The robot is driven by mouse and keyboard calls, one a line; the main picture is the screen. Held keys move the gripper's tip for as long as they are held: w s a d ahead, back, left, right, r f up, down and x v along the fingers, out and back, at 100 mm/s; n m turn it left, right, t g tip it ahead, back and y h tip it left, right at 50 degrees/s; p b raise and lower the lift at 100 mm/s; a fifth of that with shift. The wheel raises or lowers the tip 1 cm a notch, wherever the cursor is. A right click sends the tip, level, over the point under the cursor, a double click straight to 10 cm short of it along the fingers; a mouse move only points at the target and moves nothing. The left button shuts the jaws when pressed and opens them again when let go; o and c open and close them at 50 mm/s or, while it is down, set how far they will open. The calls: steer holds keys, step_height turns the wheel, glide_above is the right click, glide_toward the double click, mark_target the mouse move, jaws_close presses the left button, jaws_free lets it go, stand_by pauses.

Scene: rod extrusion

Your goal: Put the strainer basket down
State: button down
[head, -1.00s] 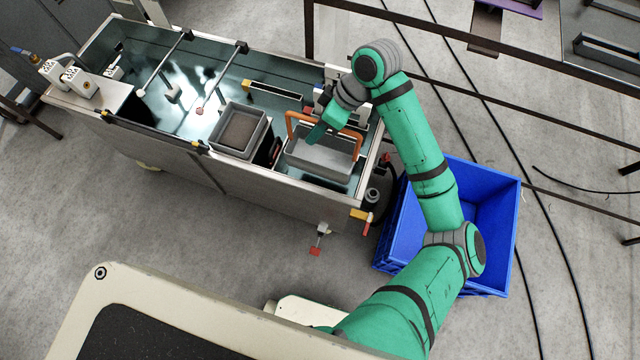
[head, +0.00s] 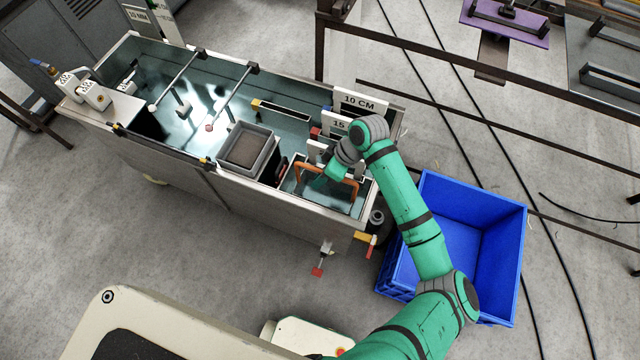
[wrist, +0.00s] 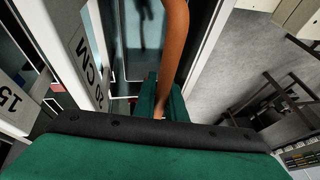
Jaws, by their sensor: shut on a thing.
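The strainer basket shows as its orange handle (head: 297,173), low inside the right-hand end of the long metal tank (head: 285,222). The grey basket body is not clearly visible beneath the handle; I cannot tell whether it touches the tank floor. My gripper (head: 325,180) reaches down over the tank and is shut on the handle. In the wrist view the orange handle (wrist: 172,50) runs up between the green fingers of my gripper (wrist: 163,98).
A grey square tray (head: 270,158) with a brown inside sits left of the handle. White signs, one marked 10 CM (head: 360,103), stand at the tank's back right edge. A blue crate (head: 427,182) stands on the floor to the right. Rods cross the tank's left part.

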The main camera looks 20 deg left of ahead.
steer(key=shift+f, duration=2.7)
steer(key=c, duration=1.8)
jaws_free()
